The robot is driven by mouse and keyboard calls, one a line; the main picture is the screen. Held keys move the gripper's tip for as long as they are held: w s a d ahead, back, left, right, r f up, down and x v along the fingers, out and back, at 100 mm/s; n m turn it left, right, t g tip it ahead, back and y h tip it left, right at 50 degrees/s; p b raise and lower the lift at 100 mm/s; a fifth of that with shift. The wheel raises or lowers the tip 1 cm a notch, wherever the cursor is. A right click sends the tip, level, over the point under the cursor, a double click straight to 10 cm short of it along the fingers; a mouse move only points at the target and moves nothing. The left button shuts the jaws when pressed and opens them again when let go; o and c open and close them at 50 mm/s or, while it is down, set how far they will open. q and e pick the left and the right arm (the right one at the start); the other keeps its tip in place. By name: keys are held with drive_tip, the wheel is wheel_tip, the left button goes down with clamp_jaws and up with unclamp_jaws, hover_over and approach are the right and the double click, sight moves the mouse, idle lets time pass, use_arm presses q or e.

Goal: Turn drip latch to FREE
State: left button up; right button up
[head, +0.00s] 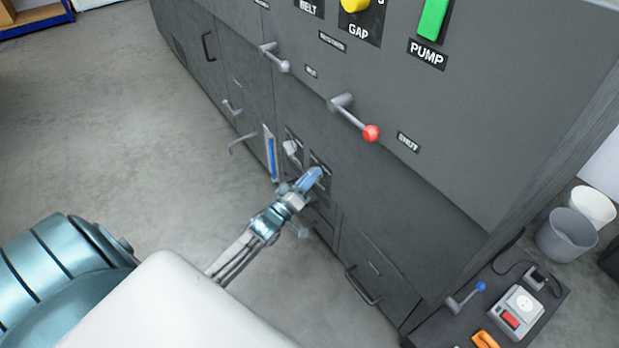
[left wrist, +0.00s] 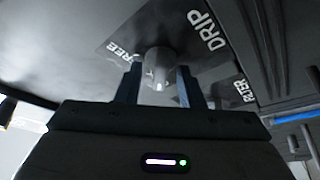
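The drip latch (left wrist: 158,68) is a small grey knob with a white mark, in the left wrist view. It sits on a dark plate lettered DRIP (left wrist: 207,30) and FREE (left wrist: 122,50), the FREE word partly hidden. My left gripper (left wrist: 159,75) has its two fingers apart, one on each side of the knob; whether they touch it I cannot tell. In the head view my left gripper (head: 312,178) is at the lower front of the grey machine and hides the latch. My right gripper is not in view.
A pale knob (head: 291,149) sits just left of my fingers, beside a blue gauge strip (head: 270,153). A bent handle (head: 242,142) sticks out further left. A red-tipped lever (head: 357,120) juts out above. The floor at left is clear.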

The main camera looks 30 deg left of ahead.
use_arm(q)
drive_tip(key=c, duration=0.6)
drive_tip(key=shift+f+m, duration=0.1)
drive_tip(key=shift+m, duration=0.4)
drive_tip(key=m+g+h, duration=0.1)
drive_tip(key=m+h, duration=0.2)
drive_tip(key=m, duration=0.5)
drive_tip(key=m+g+h+b, duration=0.1)
drive_tip(key=m+h, duration=0.3)
drive_tip(key=m, duration=0.4)
drive_tip(key=m+g+h, duration=0.2)
drive_tip(key=m+h, duration=0.1)
drive_tip(key=m, duration=0.5)
drive_tip(key=shift+h, duration=0.4)
drive_tip(key=shift+m+g, duration=0.3)
